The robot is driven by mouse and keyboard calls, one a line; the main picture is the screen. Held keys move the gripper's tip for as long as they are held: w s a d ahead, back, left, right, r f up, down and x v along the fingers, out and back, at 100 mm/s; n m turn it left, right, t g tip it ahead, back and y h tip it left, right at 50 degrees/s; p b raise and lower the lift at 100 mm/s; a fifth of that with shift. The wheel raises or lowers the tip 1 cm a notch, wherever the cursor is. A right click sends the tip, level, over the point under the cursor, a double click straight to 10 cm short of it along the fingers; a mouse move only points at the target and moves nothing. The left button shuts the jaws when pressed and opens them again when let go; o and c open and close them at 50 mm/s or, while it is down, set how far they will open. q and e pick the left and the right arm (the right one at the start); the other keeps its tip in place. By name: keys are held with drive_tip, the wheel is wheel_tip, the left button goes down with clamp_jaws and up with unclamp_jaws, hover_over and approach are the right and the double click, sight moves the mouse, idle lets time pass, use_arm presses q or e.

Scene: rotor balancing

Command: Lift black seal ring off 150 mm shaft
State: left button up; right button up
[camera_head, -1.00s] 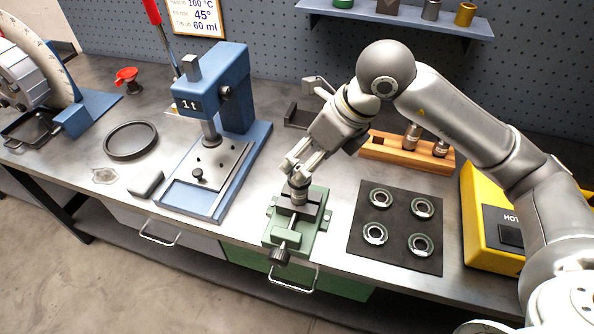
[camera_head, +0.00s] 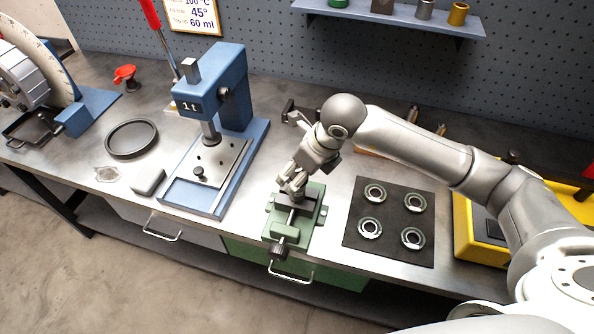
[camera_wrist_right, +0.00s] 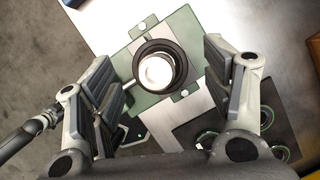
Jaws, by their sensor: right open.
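The black seal ring (camera_wrist_right: 179,55) shows in the right wrist view as a dark collar around the bright end of the shaft (camera_wrist_right: 157,72). The shaft stands in the green vise (camera_wrist_right: 120,58), which sits at the front of the bench in the head view (camera_head: 290,234). My right gripper (camera_head: 292,185) points down over the vise. In the right wrist view its fingers (camera_wrist_right: 172,82) are spread wide on both sides of the ring, with visible gaps to it. In the head view the fingers mostly hide the ring and shaft. My left gripper is not in view.
The blue press (camera_head: 228,120) stands left of the vise. A black mat (camera_head: 392,258) with several round bearing-like parts lies to its right. A yellow case (camera_head: 466,230) is farther right. My right arm covers most of a wooden holder (camera_head: 366,152) behind.

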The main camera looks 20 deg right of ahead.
drive_tip(key=shift+w+f, duration=0.15)
drive_tip(key=shift+f, duration=0.2)
drive_tip(key=shift+c, duration=0.4)
drive_tip(key=c, duration=0.9)
drive_tip(key=shift+o, duration=0.2)
drive_tip(key=shift+r, duration=0.15)
wheel_tip(320, 180, up, 10)
drive_tip(key=p, duration=0.4)
drive_tip(key=shift+p, duration=0.3)
